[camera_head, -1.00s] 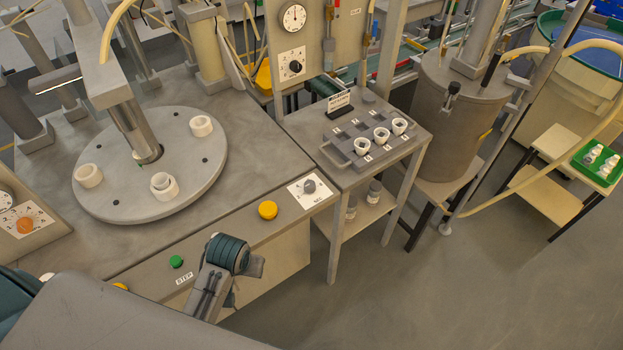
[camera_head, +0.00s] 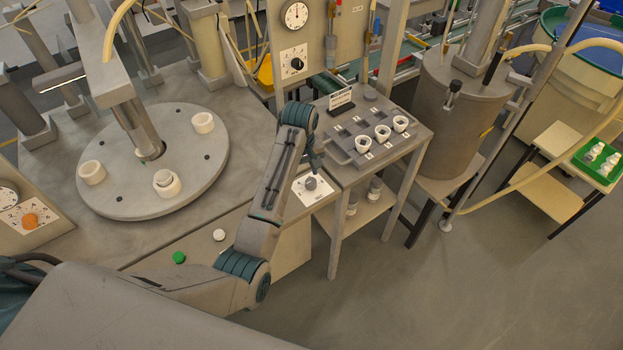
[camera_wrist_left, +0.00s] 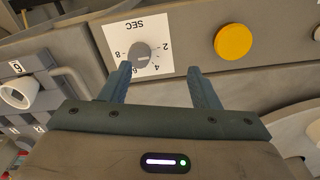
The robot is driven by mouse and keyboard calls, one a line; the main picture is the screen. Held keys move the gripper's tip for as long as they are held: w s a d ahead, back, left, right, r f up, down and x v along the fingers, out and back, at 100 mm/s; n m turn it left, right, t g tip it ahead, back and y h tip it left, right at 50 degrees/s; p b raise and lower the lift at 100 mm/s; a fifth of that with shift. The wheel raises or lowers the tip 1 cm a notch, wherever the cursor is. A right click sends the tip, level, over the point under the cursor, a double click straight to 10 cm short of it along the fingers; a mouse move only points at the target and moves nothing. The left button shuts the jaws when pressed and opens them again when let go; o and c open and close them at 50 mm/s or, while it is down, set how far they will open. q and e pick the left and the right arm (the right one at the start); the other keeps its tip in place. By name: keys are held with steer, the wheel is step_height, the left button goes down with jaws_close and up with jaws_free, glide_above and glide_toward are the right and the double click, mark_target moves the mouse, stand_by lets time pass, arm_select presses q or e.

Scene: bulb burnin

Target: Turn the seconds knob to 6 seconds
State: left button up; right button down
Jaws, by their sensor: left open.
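The seconds knob (camera_head: 311,183) is a grey round knob on a white square plate on the bench's front panel. In the left wrist view the knob (camera_wrist_left: 140,52) shows with SEC and the numbers 2, 4, 6 and 8 around it, upside down. Where its pointer stands is too small to tell surely. My left gripper (camera_head: 315,164) is just above the knob in the head view. In the wrist view its fingers (camera_wrist_left: 160,70) are open and empty, with the knob beyond the tips, nearer the left finger. Contact cannot be told. My right gripper is not in view.
A yellow button (camera_wrist_left: 233,41) sits beside the plate. A white button (camera_head: 219,235) and a green button (camera_head: 178,257) are further left. A round turntable (camera_head: 130,205) with white cups stands behind. A side table with a grey tray (camera_head: 345,145) is close right.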

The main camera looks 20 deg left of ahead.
mark_target(311, 182)
arm_select(q)
steer(key=w+d+r, duration=0.2)
steer(key=w+r, duration=0.1)
steer(key=shift+n, duration=0.4)
steer(key=f+p, duration=0.1)
steer(key=f, duration=0.3)
steer(key=f+p, duration=0.2)
steer(key=f, duration=0.3)
steer(key=shift+w+a+f, duration=0.15)
steer(key=shift+a+f, duration=0.05)
steer(key=shift+f, duration=0.6)
steer(key=c, duration=1)
